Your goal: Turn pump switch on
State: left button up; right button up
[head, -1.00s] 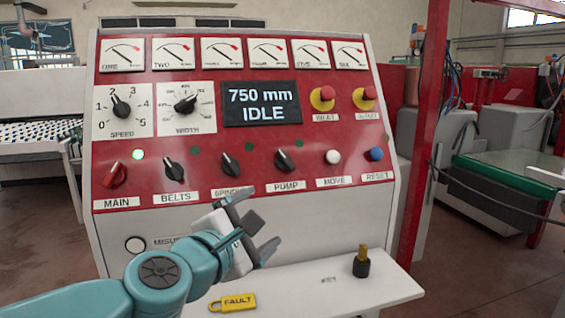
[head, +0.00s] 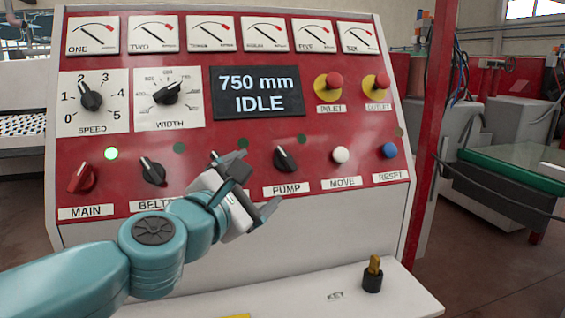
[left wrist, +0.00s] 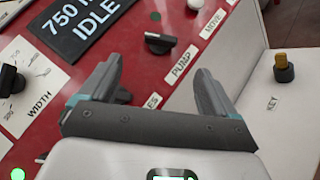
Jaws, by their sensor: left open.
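The pump switch (head: 286,158) is a black rotary knob above the PUMP label on the red panel, its white mark pointing to the upper left. It also shows in the left wrist view (left wrist: 160,43), beyond the fingertips. The lamp (head: 304,139) at its upper right is dark. My left gripper (head: 256,188) is open and empty, just left of and below the pump switch, apart from it. My right gripper is not in view.
The belts switch (head: 152,171) and red main switch (head: 83,178) are to the left; the main lamp (head: 111,153) glows green. The white move button (head: 341,154) and blue reset button (head: 389,150) are to the right. A key (head: 373,274) stands on the lower ledge.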

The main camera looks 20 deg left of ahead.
aim_at(285, 160)
pick_arm(q)
jog(key=w, duration=0.4)
jog(key=w+d, duration=0.1)
jog(key=w, duration=0.2)
jog(key=w+p, duration=0.1)
jog(key=w, duration=0.3)
jog(key=shift+w+d, duration=0.25)
jog(key=shift+w, duration=0.05)
jog(key=shift+w, duration=0.15)
jog(key=c, duration=1.1)
